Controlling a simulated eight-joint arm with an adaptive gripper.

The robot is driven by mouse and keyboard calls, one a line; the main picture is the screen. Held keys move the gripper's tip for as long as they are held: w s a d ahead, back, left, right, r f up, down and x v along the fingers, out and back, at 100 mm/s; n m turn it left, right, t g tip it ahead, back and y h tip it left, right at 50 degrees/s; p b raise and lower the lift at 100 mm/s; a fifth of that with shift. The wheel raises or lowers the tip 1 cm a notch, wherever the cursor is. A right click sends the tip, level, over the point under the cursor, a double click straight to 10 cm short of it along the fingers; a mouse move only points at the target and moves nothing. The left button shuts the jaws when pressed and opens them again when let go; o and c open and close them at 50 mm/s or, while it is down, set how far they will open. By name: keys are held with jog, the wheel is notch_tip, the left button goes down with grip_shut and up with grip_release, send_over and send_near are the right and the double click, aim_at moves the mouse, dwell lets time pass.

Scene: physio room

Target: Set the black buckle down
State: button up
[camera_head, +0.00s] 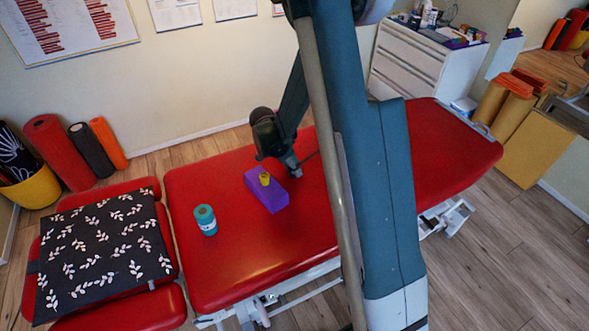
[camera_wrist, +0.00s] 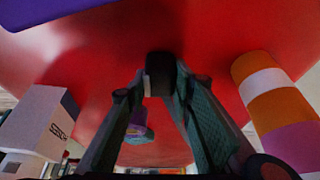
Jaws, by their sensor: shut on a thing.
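The black buckle (camera_wrist: 159,74) is a small dark piece between my fingertips in the wrist view, with a lighter grey edge on its left. My gripper (camera_wrist: 155,88) is shut on it, with red padding behind. In the head view my gripper (camera_head: 293,170) is low over the red treatment table (camera_head: 250,270), just right of a purple block (camera_head: 265,192). I cannot make out the buckle there. Whether the buckle touches the padding is unclear.
A small yellow item (camera_head: 264,179) sits on the purple block. The wrist view shows an orange, white and purple cylinder (camera_wrist: 265,85) at right and a white box (camera_wrist: 35,122) at left. Red padding nearer the front is clear.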

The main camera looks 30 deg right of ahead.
jog(key=shift+f, duration=0.1)
jog(key=o, duration=0.9)
jog(key=p+v, duration=0.2)
jog(key=v, duration=1)
dwell(0.5)
